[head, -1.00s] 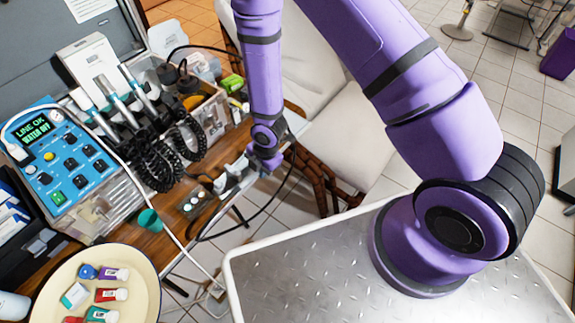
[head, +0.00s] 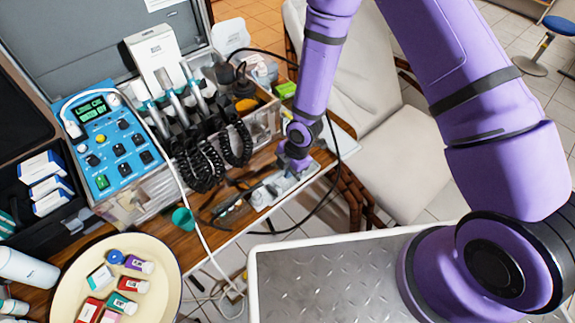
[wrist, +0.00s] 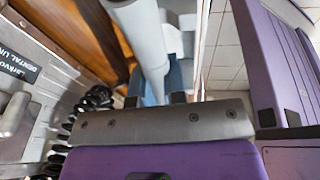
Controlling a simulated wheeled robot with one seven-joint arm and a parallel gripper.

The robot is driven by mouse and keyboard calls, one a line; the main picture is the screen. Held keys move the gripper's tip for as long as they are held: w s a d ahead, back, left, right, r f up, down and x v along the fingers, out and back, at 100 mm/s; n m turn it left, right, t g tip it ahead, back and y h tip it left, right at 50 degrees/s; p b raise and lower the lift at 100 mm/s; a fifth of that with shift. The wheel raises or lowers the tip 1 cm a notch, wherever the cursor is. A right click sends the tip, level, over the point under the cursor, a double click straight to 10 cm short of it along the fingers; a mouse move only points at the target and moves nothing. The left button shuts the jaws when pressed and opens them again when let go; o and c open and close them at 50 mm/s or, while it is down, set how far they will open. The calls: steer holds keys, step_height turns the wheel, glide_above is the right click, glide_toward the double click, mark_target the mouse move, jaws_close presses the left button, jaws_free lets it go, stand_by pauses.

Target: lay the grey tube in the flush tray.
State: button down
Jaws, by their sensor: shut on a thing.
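My gripper (head: 293,167) is low over the right end of the wooden table, pointing down. In the wrist view its jaws (wrist: 155,99) are shut on a pale grey tube (wrist: 148,45), which runs up the picture away from the fingers. In the head view the gripper and arm hide most of the tube. A light grey, tray-like thing (head: 262,197) lies on the table just below and left of the gripper; it may be the flush tray, but its shape is partly covered. I cannot tell whether the tube touches it.
A blue control unit (head: 110,150) and a case with coiled black hoses (head: 200,160) stand left of the gripper. A green cup (head: 183,219) and a cream bowl (head: 70,285) of small bottles are nearer. A white chair (head: 395,150) stands to the right, behind the table.

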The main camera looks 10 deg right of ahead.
steer(key=shift+w+d+f, duration=0.35)
steer(key=shift+w+d, duration=0.1)
steer(key=shift+d, duration=0.15)
stand_by(0.5)
steer(key=shift+s+d+f, duration=0.1)
steer(key=shift+f, duration=0.25)
stand_by(0.5)
